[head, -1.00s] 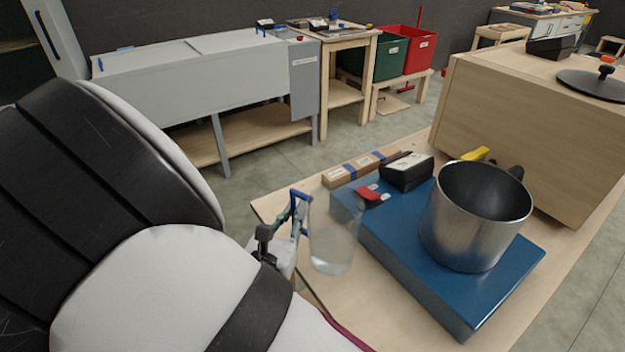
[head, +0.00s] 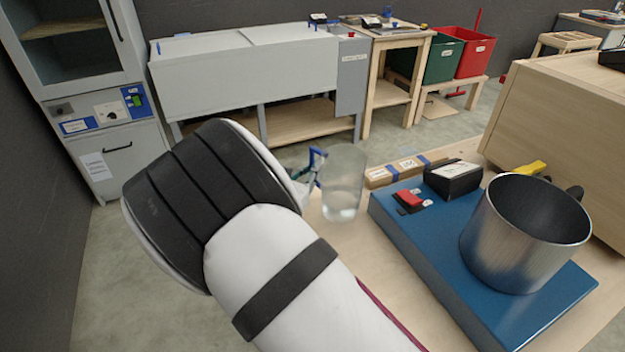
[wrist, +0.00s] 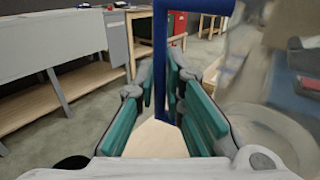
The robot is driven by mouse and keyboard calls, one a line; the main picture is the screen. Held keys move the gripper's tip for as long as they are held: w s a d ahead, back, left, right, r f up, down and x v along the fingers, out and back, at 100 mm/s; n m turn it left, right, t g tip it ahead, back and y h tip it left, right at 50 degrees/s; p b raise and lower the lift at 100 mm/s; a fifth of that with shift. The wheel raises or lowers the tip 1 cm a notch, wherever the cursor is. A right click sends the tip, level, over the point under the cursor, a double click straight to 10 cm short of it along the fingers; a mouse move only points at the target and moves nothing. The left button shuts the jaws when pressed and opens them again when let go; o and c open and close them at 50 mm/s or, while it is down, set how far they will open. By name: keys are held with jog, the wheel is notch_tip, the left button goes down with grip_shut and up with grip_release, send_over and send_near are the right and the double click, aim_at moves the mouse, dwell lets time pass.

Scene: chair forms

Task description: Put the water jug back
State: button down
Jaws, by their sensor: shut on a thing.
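The water jug is a clear, see-through vessel (head: 343,188) with a blue handle, in the middle of the head view. It looks upright, with some water low inside it. My gripper (head: 309,178) is at its left side, partly hidden behind my arm. In the wrist view, my gripper's teal fingers (wrist: 160,95) are shut on the blue handle (wrist: 160,50). The jug's clear body (wrist: 245,90) fills the right of that view. The jug is held near the wooden table's far left part; its exact height above the table is hard to tell.
On the wooden table (head: 345,246), a blue base (head: 425,250) carries a metal pot (head: 525,235) right of the jug. Small boxes (head: 395,170) lie behind. A grey cabinet (head: 105,120) stands far left, and a long grey unit (head: 250,75) stands behind, across open floor.

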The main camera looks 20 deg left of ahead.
jog(key=shift+s+f, duration=0.1)
jog(key=shift+f, duration=1.7)
jog(key=c, duration=1.7)
grip_release()
jog(key=shift+s, duration=0.35)
jog(key=s, duration=1.1)
jog(key=shift+s+a, duration=0.15)
jog(key=shift+a, duration=0.25)
